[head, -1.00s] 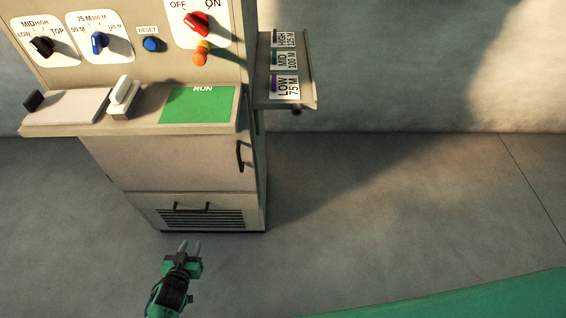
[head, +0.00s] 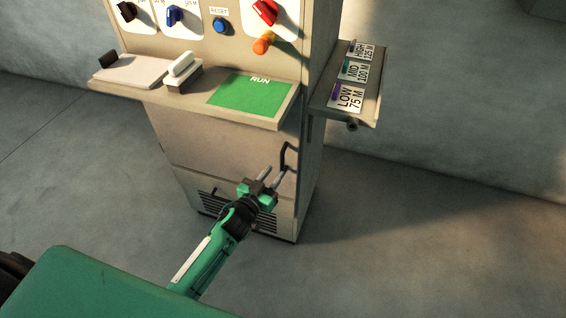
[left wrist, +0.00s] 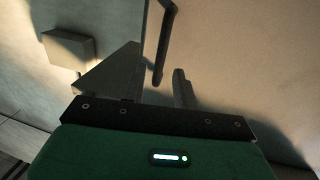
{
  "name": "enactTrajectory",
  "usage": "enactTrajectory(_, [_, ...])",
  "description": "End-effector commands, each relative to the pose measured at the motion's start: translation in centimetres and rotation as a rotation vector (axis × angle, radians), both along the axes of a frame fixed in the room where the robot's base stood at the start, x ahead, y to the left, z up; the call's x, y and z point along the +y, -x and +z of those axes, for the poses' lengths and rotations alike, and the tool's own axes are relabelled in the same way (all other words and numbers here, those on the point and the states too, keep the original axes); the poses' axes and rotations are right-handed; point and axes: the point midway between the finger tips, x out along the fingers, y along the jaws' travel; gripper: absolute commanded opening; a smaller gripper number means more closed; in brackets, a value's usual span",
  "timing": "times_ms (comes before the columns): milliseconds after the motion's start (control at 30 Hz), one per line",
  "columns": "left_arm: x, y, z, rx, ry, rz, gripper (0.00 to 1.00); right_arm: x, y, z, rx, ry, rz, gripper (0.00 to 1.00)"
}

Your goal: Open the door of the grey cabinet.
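The grey cabinet is the lower body of a control console. Its door (head: 205,142) is shut, with a black upright bar handle (head: 287,157) near the right edge. My left gripper (head: 273,173) is open and empty, its fingertips just below and left of the handle in the head view. In the left wrist view the handle (left wrist: 163,45) hangs ahead, between the directions of the two spread fingers (left wrist: 147,78). I see no grip on it, and cannot tell whether a fingertip touches it. My right gripper is out of view.
A shelf with level cards (head: 372,112) juts from the console's right side. The counter with a green RUN panel (head: 250,97) overhangs the door. A vented lower panel (head: 209,202) is partly hidden by my left arm. Floor at the right is clear.

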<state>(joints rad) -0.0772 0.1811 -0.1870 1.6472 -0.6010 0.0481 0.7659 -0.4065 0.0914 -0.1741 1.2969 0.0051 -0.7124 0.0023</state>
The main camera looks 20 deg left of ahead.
Motion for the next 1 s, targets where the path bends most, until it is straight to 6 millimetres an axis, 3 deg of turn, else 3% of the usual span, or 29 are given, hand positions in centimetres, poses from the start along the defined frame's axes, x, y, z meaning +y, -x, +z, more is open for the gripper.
enactTrajectory(100, [-0.5,-2.1,0.1,-0.001,-0.001,0.0,0.3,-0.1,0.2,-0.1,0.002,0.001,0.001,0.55])
enactTrajectory(333, [-1.2,-4.9,0.0,0.0,-0.001,0.0,0.3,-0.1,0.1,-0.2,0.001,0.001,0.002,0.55])
enactTrajectory(800, [-1.4,-5.9,0.0,0.001,0.0,0.0,0.3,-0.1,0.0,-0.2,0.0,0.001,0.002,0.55])
enactTrajectory(933, [-1.4,-5.9,0.0,0.001,0.0,0.0,0.04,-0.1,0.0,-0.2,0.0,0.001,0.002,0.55])
enactTrajectory(1000, [-1.4,-5.9,0.0,0.001,0.0,0.0,0.0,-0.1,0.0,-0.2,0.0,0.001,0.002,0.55])
